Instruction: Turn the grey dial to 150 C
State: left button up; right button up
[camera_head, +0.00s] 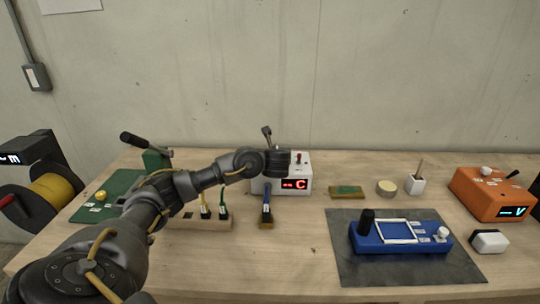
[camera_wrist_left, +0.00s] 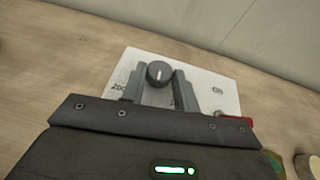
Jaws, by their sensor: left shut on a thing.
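The white box (camera_head: 304,173) stands toward the back of the bench, with a red display (camera_head: 294,184) showing "C"; the digits are partly hidden or too small to read. In the left wrist view the grey dial (camera_wrist_left: 158,71) sits on the box's pale top panel (camera_wrist_left: 205,84). It is round with a light pointer line. My left gripper (camera_head: 277,161) is over the box, and its two fingers (camera_wrist_left: 160,79) are shut on the dial from both sides. In the head view my arm hides the dial. My right gripper is not in view.
A red switch (camera_head: 299,157) sits on the box. A blue device (camera_head: 403,239) lies on a grey mat (camera_head: 370,276) at right. An orange box (camera_head: 486,195) is far right.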

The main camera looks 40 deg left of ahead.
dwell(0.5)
pick_arm(q)
jog(key=o, duration=1)
jog(key=shift+c, duration=0.2)
jog(key=p+v, duration=0.1)
jog(key=v, duration=0.9)
jog(key=shift+s+d+p, duration=0.2)
jog(key=shift+d+p, duration=0.15)
jog(key=shift+p, duration=0.05)
jog(key=shift+r, duration=0.2)
